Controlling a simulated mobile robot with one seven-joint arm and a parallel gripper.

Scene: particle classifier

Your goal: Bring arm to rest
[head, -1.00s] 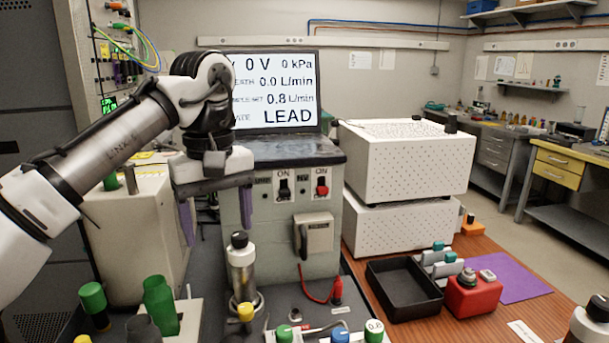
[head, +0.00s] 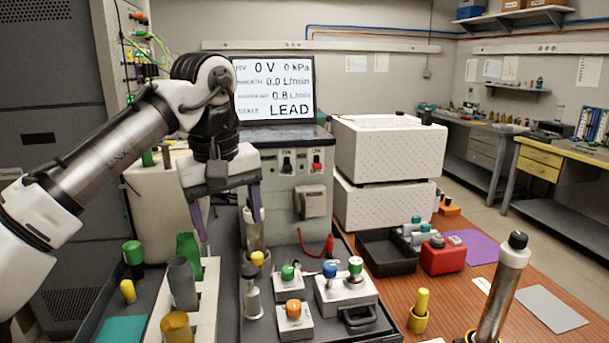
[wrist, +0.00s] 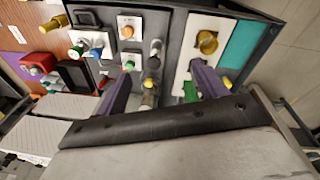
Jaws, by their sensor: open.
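My gripper (head: 228,212) hangs from my white and grey arm at the left of the head view, its two purple fingers pointing down. The fingers are spread apart with nothing between them. It is above the dark tray, in front of the grey control box (head: 284,200). In the wrist view my gripper (wrist: 165,80) also shows two purple fingers wide apart, with the bench fittings beyond. A metal cylinder (head: 254,232) stands behind the right finger and is partly hidden by it.
A dark tray holds knobbed blocks (head: 345,294) and a white rack (head: 205,318) with green and grey bottles. A tall metal cylinder (head: 497,295) stands on the wooden table at right. White perforated boxes (head: 385,150) stand behind. A screen (head: 275,90) reads LEAD.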

